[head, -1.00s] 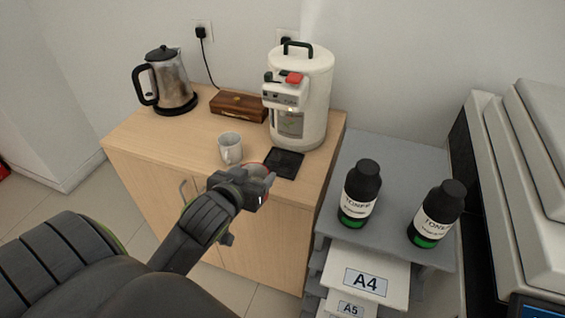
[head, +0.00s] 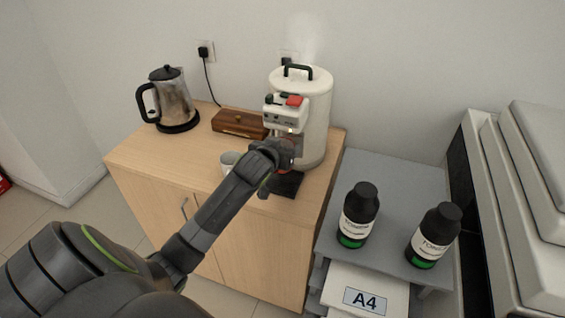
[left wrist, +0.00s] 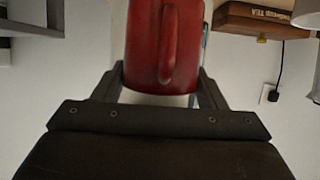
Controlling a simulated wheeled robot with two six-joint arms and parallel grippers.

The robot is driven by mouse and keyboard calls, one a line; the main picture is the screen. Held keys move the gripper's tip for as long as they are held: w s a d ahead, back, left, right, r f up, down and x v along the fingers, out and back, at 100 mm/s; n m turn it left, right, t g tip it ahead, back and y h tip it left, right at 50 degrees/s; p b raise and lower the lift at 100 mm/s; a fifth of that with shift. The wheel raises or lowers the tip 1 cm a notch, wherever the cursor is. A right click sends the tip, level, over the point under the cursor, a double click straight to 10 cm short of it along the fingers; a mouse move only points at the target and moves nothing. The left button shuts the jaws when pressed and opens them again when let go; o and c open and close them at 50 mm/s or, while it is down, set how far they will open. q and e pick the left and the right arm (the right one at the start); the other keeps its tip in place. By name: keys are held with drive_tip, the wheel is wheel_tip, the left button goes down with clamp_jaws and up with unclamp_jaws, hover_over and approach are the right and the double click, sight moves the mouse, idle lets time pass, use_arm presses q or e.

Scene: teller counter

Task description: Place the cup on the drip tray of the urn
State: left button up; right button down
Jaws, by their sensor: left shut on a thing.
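My left gripper (head: 277,154) is shut on a red cup (left wrist: 163,45). In the left wrist view the cup is between the two fingers, its handle facing the camera. In the head view only a bit of the red cup shows past the gripper. The white urn (head: 316,125) stands on the wooden counter, with red and black parts on its front. Its black drip tray (head: 287,186) lies at its foot, partly hidden by my gripper, which is above it. I cannot tell whether the cup touches the tray. My right gripper is not in view.
A white mug (head: 228,160) stands just left of my arm, partly hidden. A wooden box (head: 238,124) and a kettle (head: 172,100) stand farther left. Toner bottles (head: 358,215) stand on a grey shelf to the right. Steam rises above the urn.

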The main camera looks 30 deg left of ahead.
use_arm(q)
drive_tip(key=shift+w+a, duration=0.1)
drive_tip(key=shift+w, duration=0.35)
wheel_tip(320, 180, down, 6)
drive_tip(key=shift+s+f, duration=0.1)
drive_tip(key=shift+f, duration=0.1)
drive_tip(key=shift+f+p, duration=0.15)
drive_tip(key=shift+p, duration=0.3)
drive_tip(key=shift+f, duration=0.1)
drive_tip(key=shift+f, duration=0.2)
drive_tip(key=o, duration=1.1)
